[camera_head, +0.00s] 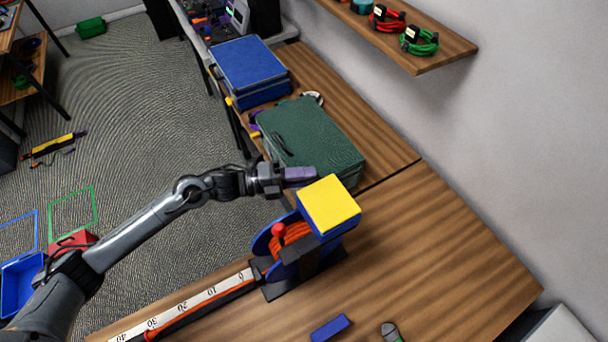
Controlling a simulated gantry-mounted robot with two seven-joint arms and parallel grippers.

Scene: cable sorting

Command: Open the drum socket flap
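The cable drum (262,243) stands on the wooden table, with blue side discs, orange cable (292,243) wound on it and a red knob (279,230). A yellow flap (329,203) lies over the top of the blue socket box (342,236) on the drum and looks closed. My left gripper (300,176) reaches in from the left, just behind the flap's far left edge. Its end is purple and small in view; I cannot tell whether its fingers are apart or whether it touches the flap. My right gripper is not in view.
A green case (312,140) lies close behind the drum, with blue cases (250,65) farther back. A measuring strip (190,304) runs along the table's front left edge. A blue block (330,328) lies near the bottom. The table right of the drum is clear.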

